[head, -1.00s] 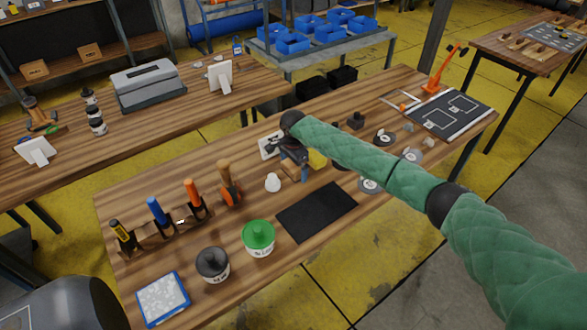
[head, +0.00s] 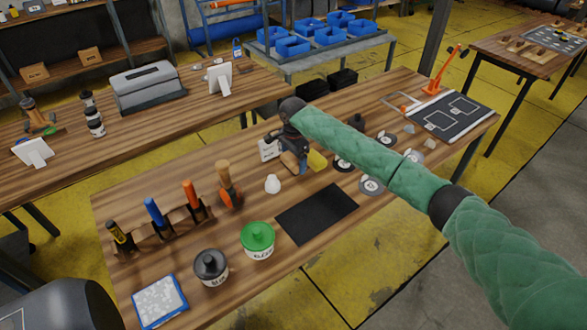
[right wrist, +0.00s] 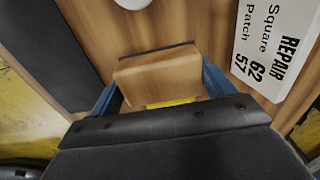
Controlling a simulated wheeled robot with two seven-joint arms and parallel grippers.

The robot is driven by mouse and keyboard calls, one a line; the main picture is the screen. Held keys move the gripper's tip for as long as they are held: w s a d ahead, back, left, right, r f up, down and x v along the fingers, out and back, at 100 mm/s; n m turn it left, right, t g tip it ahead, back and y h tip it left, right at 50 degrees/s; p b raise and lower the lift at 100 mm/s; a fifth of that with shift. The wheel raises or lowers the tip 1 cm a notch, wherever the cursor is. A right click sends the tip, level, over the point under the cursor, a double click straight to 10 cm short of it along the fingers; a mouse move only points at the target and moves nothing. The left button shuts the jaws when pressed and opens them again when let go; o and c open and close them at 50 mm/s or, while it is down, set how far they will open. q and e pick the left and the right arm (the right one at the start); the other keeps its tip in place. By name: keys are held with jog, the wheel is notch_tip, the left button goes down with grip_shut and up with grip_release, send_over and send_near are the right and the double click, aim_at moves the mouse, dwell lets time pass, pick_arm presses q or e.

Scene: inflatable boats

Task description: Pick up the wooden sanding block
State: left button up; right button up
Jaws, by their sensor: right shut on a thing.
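The wooden sanding block (right wrist: 160,76) is a light-brown block with a dark strip along its far edge in the right wrist view. My right gripper (right wrist: 162,88) is shut on it, with a blue finger on each side. In the head view the block (head: 290,162) shows below my right gripper (head: 293,158), partly hidden by it. It appears just above the table; the gap is hard to judge. My left gripper is not in view.
A black mat (head: 316,213) lies in front of the gripper. A white card (head: 269,149) stands behind it, and a yellow piece (head: 317,161) is close on the right.

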pick_arm(q)
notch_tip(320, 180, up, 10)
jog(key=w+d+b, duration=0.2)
jog(key=b, duration=0.1)
pick_arm(e)
jog(key=s+d+r, duration=0.6)
jog(key=s+d, duration=0.2)
jog(key=shift+d+r, duration=0.15)
jog(key=shift+r, duration=0.25)
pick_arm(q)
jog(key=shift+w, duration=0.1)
